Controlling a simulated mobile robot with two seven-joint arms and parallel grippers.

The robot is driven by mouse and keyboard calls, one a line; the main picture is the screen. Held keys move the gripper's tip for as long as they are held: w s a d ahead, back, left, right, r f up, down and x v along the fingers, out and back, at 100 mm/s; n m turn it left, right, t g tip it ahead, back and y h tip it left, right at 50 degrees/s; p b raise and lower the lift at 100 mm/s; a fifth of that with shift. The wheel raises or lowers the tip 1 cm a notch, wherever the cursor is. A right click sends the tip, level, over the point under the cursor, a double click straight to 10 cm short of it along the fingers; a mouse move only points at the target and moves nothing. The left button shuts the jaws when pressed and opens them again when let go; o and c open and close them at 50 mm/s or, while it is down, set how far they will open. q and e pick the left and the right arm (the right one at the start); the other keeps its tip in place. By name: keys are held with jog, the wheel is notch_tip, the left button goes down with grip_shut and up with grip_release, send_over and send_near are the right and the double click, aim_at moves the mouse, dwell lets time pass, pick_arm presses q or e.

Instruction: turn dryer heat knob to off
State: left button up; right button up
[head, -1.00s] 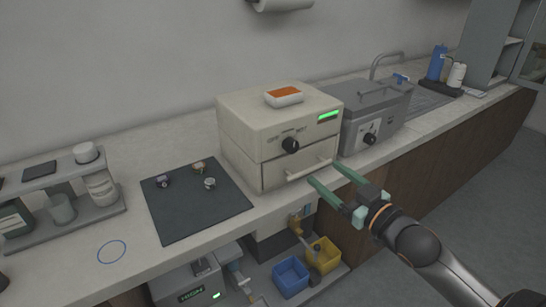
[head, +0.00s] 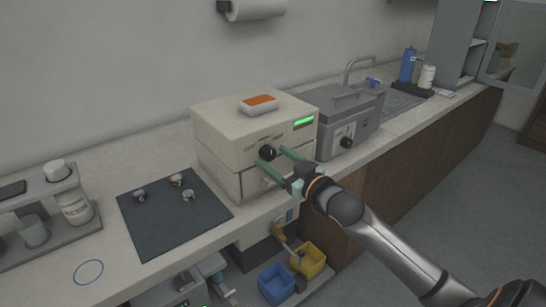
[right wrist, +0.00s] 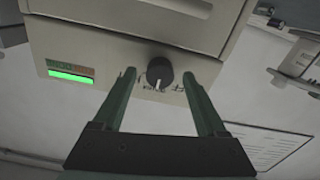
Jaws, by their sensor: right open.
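The dryer (head: 228,124) is a cream box on the counter with a green lit display on its front. Its black heat knob (head: 267,153) is on the front panel, and it also shows in the right wrist view (right wrist: 159,71) with a white pointer mark. My right gripper (head: 270,158) is open, its two green fingers reaching toward the front panel. In the right wrist view the fingertips (right wrist: 158,73) stand either side of the knob, with gaps between. I cannot tell whether they touch the panel. My left gripper is not in view.
A grey bath unit (head: 350,122) with its own black knob stands right of the dryer. An orange-topped white dish (head: 258,104) sits on the dryer. A dark mat (head: 165,225) with small parts lies to the left. Blue and yellow bins are below.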

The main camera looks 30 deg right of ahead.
jog(key=shift+w, duration=0.65)
grip_shut()
